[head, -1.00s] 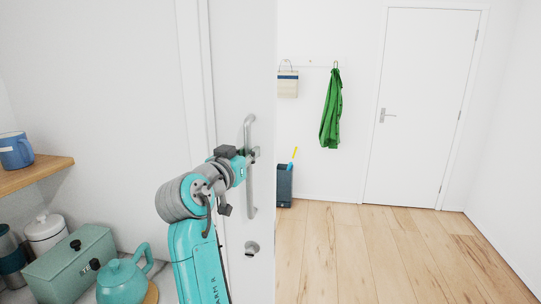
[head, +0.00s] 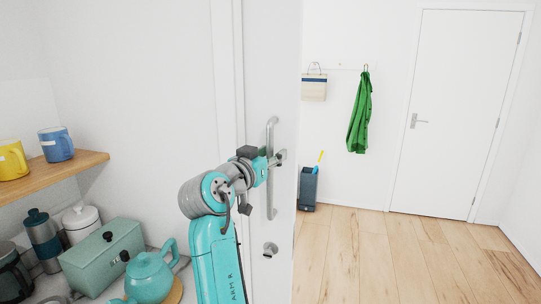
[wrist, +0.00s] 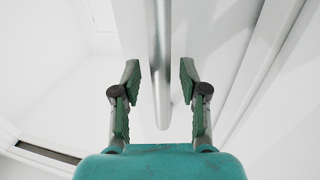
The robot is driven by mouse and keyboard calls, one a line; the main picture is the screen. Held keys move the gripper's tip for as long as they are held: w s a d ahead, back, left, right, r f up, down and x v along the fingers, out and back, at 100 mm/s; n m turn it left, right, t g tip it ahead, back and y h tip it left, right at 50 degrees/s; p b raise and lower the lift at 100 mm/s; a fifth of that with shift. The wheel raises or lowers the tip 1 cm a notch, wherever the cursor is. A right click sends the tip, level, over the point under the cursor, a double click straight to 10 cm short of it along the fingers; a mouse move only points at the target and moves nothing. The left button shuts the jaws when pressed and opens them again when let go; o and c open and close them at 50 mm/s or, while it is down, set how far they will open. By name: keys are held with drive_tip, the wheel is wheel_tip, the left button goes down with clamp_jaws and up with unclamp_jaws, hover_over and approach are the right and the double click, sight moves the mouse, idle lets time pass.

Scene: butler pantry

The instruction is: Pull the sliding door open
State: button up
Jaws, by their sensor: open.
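The white sliding door (head: 285,90) stands partly open, its edge facing the room on the right. Its vertical metal bar handle (head: 271,205) runs down the door face. In the wrist view, the bar (wrist: 160,70) hangs between the open fingers, and its lower end shows. My gripper (head: 279,158) is at the middle of the handle, and in the wrist view (wrist: 160,75) a gap shows on both sides of the bar. Whether a finger touches the bar's hidden side cannot be told. A round metal lock (head: 270,249) sits below the handle.
On the left are a shelf (head: 60,172) with mugs, and a counter with a teal box (head: 103,258) and a teapot (head: 150,277). Past the doorway are a green garment (head: 360,118), a grey bin (head: 308,190), a closed white door (head: 458,110) and clear wooden floor (head: 400,250).

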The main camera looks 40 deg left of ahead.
drive_tip(key=s+d, duration=0.1)
drive_tip(key=s, duration=1.1)
drive_tip(key=shift+d, duration=0.2)
drive_tip(key=shift+w+f, duration=0.1)
